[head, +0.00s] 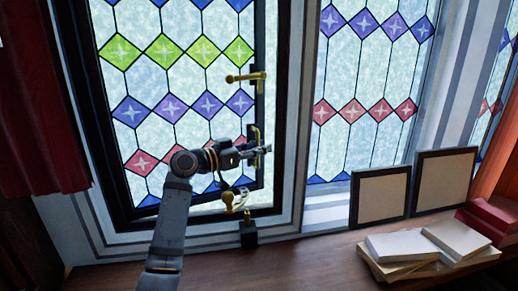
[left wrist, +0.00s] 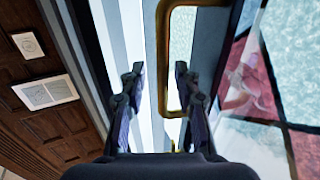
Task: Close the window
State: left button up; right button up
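The window (head: 180,75) has patterned glass with green, blue and red diamonds in a dark frame, at the left of the head view. A narrow bright strip shows along its right edge, so it looks slightly ajar. A brass handle (left wrist: 163,70), a squared loop, shows in the left wrist view. My left gripper (head: 266,149) is at the window's lower right edge; in the left wrist view its fingers (left wrist: 158,82) are apart, with the handle's upright bar appearing between them. I cannot tell whether they touch it. My right gripper is not in view.
A brass catch (head: 247,77) sits higher on the window edge, and a brass fitting (head: 236,200) below my gripper. On the wooden ledge (head: 310,262) stand two framed panels (head: 380,195) and stacked books (head: 410,247). A red curtain (head: 35,110) hangs at left.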

pick_arm(q)
jog(key=v, duration=1.2)
jog(key=shift+d, duration=0.15)
